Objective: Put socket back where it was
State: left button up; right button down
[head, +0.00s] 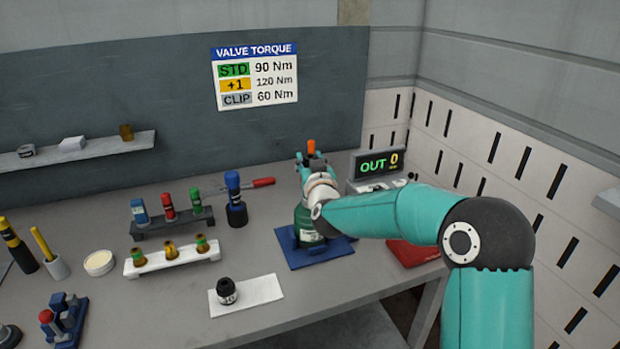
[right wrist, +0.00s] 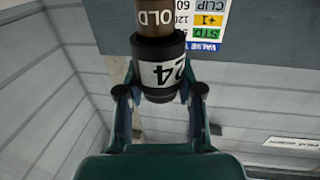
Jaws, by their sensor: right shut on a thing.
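My right gripper (right wrist: 160,94) is shut on a black socket (right wrist: 160,66) with a white "24" label, upside down in the right wrist view. A brown piece marked "OLD" (right wrist: 156,17) meets the socket at the picture's upper edge. In the head view my right gripper (head: 309,165) is over the green cylinder (head: 308,222) on a blue mat (head: 338,251). An orange piece (head: 311,147) shows at the gripper; the socket itself is hard to make out there. Another black piece with a pale label (head: 228,292) stands on a white pad (head: 263,290). My left gripper is not in view.
A dark rack (head: 178,226) holds blue, red and green tools. A white rack (head: 186,263) holds several brass valves. A blue-topped tool (head: 236,201) stands nearby. A red item (head: 412,253) lies at the right.

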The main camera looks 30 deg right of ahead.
jog(key=shift+f, duration=2.4)
jog(key=shift+r, duration=0.2)
jog(key=c, duration=0.7)
grip_release()
jog(key=shift+c, duration=0.2)
